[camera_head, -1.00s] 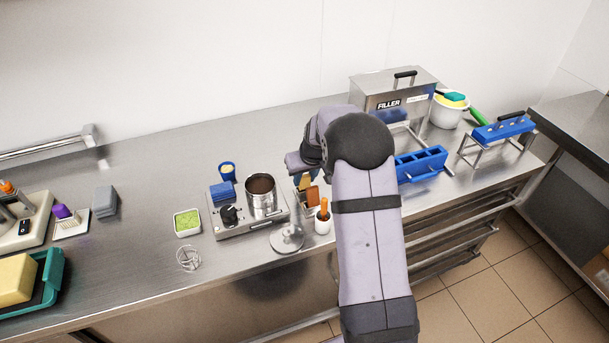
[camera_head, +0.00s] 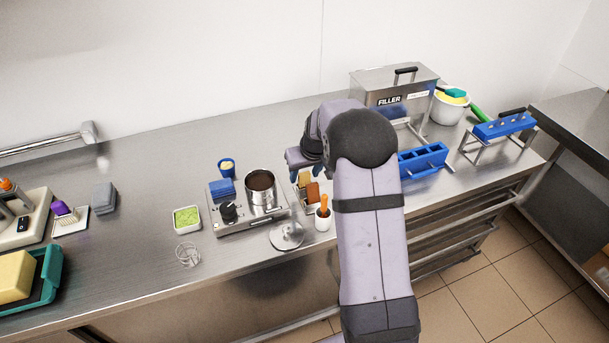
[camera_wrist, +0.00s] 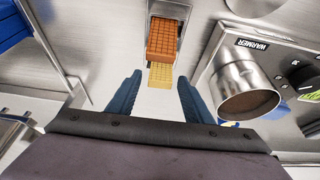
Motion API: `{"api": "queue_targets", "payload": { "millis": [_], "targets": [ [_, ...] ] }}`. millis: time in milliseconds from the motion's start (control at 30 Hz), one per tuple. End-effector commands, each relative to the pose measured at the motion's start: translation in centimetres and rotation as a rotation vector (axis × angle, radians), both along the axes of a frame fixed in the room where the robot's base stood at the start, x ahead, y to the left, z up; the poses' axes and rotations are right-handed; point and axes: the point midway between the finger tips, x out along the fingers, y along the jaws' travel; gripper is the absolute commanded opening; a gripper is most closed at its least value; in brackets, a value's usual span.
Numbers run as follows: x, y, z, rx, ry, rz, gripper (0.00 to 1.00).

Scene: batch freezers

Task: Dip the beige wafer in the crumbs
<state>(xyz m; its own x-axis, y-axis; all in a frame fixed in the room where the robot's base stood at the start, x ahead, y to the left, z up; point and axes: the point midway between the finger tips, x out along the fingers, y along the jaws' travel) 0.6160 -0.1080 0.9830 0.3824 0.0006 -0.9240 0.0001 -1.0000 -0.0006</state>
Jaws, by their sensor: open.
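The beige wafer (camera_wrist: 160,75) stands in a metal holder, just beside an orange-brown wafer (camera_wrist: 162,40). In the head view the beige wafer (camera_head: 304,178) shows next to my wrist. My gripper (camera_wrist: 159,79) is open and empty in the wrist view, its blue fingers on either side of the beige wafer's line; I cannot tell how far above it they are. In the head view the gripper (camera_head: 318,171) is mostly hidden by my arm. Green crumbs (camera_head: 187,218) lie in a small white tray (camera_head: 188,232) left of the warmer.
The warmer (camera_head: 240,222) holds a metal pot (camera_head: 261,190) of dark liquid. A blue cup (camera_head: 227,170) stands behind it. A white cup (camera_head: 322,223) with an orange-handled tool stands near the holder. A wire stand (camera_head: 187,255) is in front of the tray. Blue moulds (camera_head: 422,160) are at the right.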

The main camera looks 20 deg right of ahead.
Motion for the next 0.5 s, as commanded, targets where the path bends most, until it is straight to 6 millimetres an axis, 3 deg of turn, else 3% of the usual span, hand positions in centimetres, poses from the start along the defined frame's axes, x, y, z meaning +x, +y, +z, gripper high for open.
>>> {"api": "queue_targets", "payload": {
  "millis": [500],
  "targets": [
    [-2.1,-0.2,5.1,-0.001,-0.002,0.0,0.46]
  ]
}}
